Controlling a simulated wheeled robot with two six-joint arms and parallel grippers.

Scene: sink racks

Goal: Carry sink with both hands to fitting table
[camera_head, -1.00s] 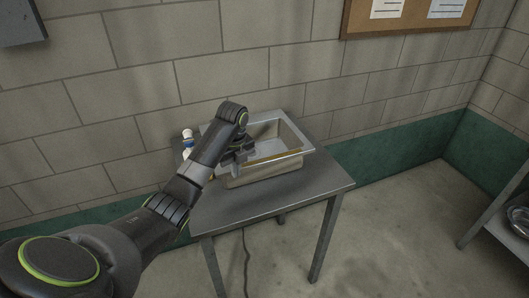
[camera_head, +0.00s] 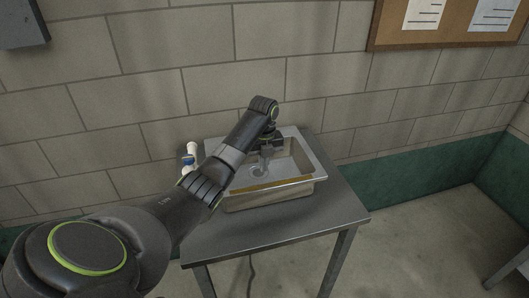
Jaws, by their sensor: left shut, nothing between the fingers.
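A steel sink (camera_head: 270,197) with a square basin and a yellow-brown strip along its front rim sits upright on a grey metal table (camera_head: 300,222) against the wall. My left arm reaches in from the left across the sink's left side and hides part of its rim. My left gripper (camera_head: 264,168) points down over the basin near the drain. It is shut with nothing between its fingers; I cannot tell whether it touches the basin floor. My right gripper is not in view.
White bottles, one with a blue cap or label (camera_head: 188,160), stand at the table's back left beside the sink. The table's front and right top are bare. A corkboard (camera_head: 450,30) hangs on the block wall.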

